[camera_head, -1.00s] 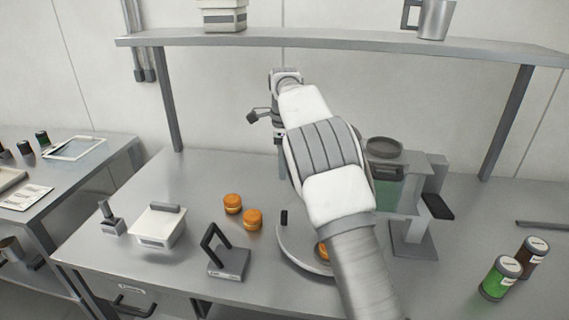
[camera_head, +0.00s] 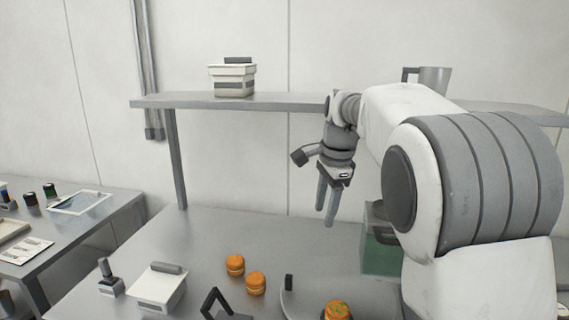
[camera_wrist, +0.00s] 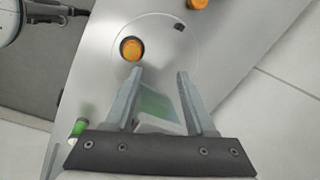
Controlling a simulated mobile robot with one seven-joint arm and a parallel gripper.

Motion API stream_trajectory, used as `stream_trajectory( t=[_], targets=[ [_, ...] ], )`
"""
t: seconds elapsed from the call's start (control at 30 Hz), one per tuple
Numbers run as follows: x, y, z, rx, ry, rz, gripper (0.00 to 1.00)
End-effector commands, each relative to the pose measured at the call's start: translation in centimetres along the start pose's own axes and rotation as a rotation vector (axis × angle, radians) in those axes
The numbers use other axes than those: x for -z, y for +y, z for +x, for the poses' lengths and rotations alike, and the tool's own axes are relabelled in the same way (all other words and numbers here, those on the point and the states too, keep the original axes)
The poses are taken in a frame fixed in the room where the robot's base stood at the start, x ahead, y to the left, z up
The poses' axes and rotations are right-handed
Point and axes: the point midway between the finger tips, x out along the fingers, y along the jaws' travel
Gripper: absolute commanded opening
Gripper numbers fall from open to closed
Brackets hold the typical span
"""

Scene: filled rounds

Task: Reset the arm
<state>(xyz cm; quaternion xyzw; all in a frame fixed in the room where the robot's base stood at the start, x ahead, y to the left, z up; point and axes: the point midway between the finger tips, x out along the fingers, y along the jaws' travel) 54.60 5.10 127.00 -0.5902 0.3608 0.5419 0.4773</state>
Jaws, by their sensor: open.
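My gripper (camera_head: 328,200) hangs in the air above the back of the steel table, below the shelf's front edge, with its fingers pointing down. In the wrist view my gripper (camera_wrist: 157,75) shows two spread fingers with nothing held between them. My white and grey arm covers the right side of the head view.
Orange filled rounds (camera_head: 235,265) stand on the table (camera_head: 215,235); another round (camera_wrist: 131,48) sits on a round plate (camera_wrist: 165,25). A white lidded box (camera_head: 158,288) is at left. The shelf (camera_head: 270,101) holds a container (camera_head: 233,80) and a mug (camera_head: 434,78). A green-sided device (camera_head: 380,252) is partly hidden.

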Motion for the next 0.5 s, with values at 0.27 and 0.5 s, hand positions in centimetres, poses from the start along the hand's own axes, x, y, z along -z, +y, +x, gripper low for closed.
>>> stream_trajectory(
  t=[0.27, 0.5],
  targets=[
    [-0.2, 8.0, -4.5, 0.089, 0.025, -0.323, 0.55],
    [-1.3, 15.3, -5.9, 0.146, 0.092, -0.621, 0.55]
  ],
)
